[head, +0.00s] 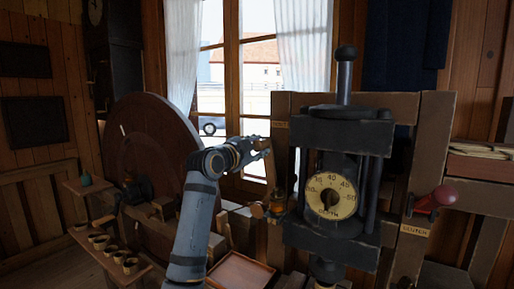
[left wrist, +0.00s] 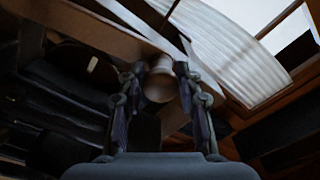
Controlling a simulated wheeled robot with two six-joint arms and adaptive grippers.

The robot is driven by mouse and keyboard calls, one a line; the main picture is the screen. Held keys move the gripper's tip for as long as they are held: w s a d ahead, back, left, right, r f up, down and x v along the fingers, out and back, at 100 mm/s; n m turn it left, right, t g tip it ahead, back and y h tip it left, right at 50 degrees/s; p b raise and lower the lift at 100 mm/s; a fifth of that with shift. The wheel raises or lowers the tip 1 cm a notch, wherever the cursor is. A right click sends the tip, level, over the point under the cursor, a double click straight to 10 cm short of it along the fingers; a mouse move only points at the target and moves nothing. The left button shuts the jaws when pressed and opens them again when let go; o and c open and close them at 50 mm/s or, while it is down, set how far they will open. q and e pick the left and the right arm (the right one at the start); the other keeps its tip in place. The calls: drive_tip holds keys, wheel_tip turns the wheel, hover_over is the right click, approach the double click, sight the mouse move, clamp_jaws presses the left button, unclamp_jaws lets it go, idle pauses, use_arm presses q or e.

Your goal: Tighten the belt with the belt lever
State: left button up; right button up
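The belt lever's turned wooden knob (left wrist: 159,82) is between the two fingers of my left gripper (left wrist: 160,90) in the left wrist view. The fingers are drawn in and appear to press on its sides. In the head view, my left gripper (head: 262,150) is at the upper left of the wooden frame, left of the dark press. The fingers hide most of the lever there. A small label plate on the post above it is too small to read. My right gripper is not in view.
A dark press with a round dial (head: 331,197) stands right of the gripper. A large wooden wheel (head: 150,145) stands at left, near a shelf of small cups (head: 130,265). A shallow tray (head: 240,272) lies below my arm.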

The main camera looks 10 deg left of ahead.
use_arm(q)
drive_tip(key=o, duration=0.3)
drive_tip(key=shift+d, duration=0.2)
drive_tip(key=shift+a, duration=0.15)
drive_tip(key=shift+s+a, duration=0.15)
drive_tip(key=shift+s, duration=0.25)
drive_tip(key=v, duration=1.1)
drive_tip(key=shift+s+r, duration=0.1)
drive_tip(key=shift+s, duration=0.05)
